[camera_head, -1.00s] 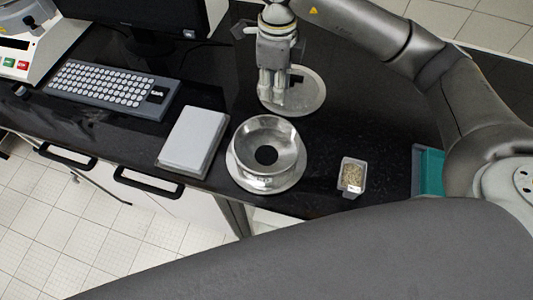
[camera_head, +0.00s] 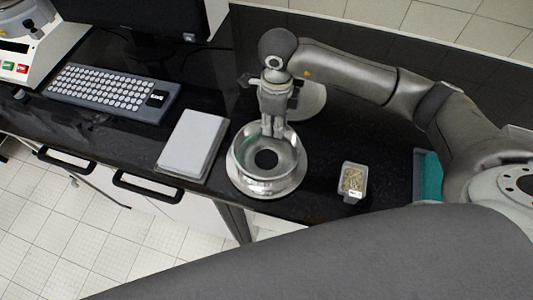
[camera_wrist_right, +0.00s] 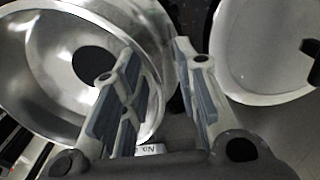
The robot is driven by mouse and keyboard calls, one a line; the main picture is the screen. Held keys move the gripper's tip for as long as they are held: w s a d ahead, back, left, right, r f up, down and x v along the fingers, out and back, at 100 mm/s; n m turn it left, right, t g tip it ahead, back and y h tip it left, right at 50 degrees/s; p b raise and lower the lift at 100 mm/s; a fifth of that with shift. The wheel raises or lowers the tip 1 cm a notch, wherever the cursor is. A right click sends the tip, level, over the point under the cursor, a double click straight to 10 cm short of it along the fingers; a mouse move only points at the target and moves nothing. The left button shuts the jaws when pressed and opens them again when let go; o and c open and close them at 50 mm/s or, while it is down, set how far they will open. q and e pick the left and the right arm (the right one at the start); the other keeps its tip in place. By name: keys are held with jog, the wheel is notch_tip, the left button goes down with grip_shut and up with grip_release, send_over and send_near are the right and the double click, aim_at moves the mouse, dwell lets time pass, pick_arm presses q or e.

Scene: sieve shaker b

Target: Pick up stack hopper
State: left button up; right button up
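The stack hopper (camera_head: 287,167) is a shiny silver bowl with a dark round hole in its middle. It sits upright on a wider silver round base (camera_head: 302,178) near the counter's front edge. In the right wrist view the hopper (camera_wrist_right: 45,62) fills the left side. My right gripper (camera_head: 272,134) points down at the hopper's far rim. In the right wrist view its fingers (camera_wrist_right: 156,50) are apart, one over the bowl and one by the outside of the rim. Whether they touch it I cannot tell. My left gripper is not in view.
A round metal disc (camera_head: 312,98) lies behind the hopper, partly hidden by my gripper. A grey-white box (camera_head: 192,143) and keyboard (camera_head: 110,90) lie left. A small container of grains (camera_head: 352,181) and a teal-lined tray (camera_head: 430,176) stand right.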

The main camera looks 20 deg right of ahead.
jog(key=shift+f, duration=1.2)
grip_shut()
jog(key=shift+r, duration=0.2)
